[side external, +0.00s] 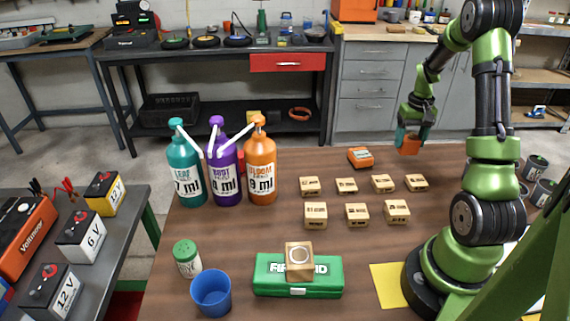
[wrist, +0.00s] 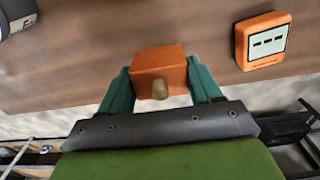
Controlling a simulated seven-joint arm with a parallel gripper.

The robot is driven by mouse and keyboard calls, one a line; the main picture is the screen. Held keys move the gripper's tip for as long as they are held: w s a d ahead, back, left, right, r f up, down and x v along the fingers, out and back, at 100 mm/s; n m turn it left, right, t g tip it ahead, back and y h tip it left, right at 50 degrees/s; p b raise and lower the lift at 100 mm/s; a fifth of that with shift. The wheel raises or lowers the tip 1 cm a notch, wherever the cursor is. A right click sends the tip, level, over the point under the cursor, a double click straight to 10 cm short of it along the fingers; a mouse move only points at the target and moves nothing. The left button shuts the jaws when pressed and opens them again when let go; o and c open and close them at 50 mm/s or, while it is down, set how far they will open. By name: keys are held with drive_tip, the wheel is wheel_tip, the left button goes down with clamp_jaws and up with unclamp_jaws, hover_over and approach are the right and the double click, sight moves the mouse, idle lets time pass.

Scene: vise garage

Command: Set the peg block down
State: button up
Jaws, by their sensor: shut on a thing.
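The peg block (side external: 409,147) is an orange block at the far edge of the brown wooden table, right of centre in the side view. In the wrist view the orange block (wrist: 158,64) shows a short brownish peg (wrist: 160,89) on its near face. My gripper (wrist: 160,78) has teal fingers on the block's left and right sides, shut on it. In the side view my gripper (side external: 410,138) comes down on the block from above. I cannot tell whether the block's underside touches the table.
An orange device with a pale display (side external: 360,157) lies left of the block; the wrist view shows it at upper right (wrist: 263,41). Several small wooden blocks (side external: 357,212) stand in rows nearer the camera. Pump bottles (side external: 261,170) stand at left. The table's far edge runs close by my gripper.

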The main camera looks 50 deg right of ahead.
sight(407, 147)
drive_tip(key=shift+w+d+f, duration=0.2)
drive_tip(key=shift+d+f, duration=0.05)
drive_tip(key=shift+f, duration=1.55)
drive_tip(key=shift+f, duration=0.2)
drive_tip(key=o, duration=1.1)
drive_tip(key=shift+r, duration=0.2)
